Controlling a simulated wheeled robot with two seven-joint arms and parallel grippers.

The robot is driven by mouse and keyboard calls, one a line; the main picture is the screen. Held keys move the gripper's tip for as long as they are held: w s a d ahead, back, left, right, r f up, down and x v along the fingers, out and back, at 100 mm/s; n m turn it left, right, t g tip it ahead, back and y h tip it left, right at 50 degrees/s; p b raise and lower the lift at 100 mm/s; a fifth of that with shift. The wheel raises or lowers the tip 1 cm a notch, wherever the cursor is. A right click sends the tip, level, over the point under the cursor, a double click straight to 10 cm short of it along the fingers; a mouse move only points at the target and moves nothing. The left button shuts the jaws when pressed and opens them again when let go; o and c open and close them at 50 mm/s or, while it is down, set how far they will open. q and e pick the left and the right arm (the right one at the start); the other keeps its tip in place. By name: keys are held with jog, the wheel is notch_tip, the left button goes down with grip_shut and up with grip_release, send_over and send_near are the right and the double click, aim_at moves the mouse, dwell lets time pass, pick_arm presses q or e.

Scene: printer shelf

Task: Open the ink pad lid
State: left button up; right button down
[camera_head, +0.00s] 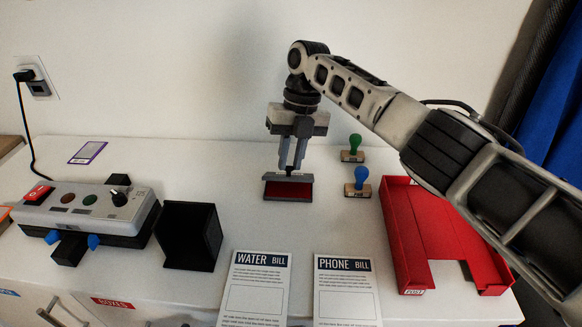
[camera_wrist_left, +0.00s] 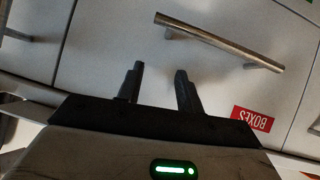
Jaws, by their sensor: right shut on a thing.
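The ink pad (camera_head: 287,190) sits on the white counter near the middle, with its red pad surface showing. Its grey lid (camera_head: 301,177) stands raised along the back edge, seen nearly edge-on. My right gripper (camera_head: 289,171) points down from above and is shut on the lid; the exact contact at the fingertips is hard to make out. My left gripper (camera_wrist_left: 158,76) shows in the left wrist view, open and empty, in front of the cabinet fronts below the counter.
A green stamp (camera_head: 353,149) and a blue stamp (camera_head: 358,184) stand right of the pad. A red tray (camera_head: 405,238) lies farther right under my right arm. Two bill sheets (camera_head: 255,290) lie in front. A black box (camera_head: 190,235) and a button device (camera_head: 90,207) are left.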

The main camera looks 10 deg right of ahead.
pick_arm(q)
jog(key=shift+s+f+b, duration=0.15)
jog(key=shift+f+b, duration=0.05)
jog(key=shift+b, duration=0.15)
pick_arm(e)
jog(key=shift+w, duration=0.15)
jog(key=c, duration=1.3)
grip_release()
pick_arm(q)
jog(key=shift+r, duration=0.15)
pick_arm(e)
jog(key=shift+r, duration=0.1)
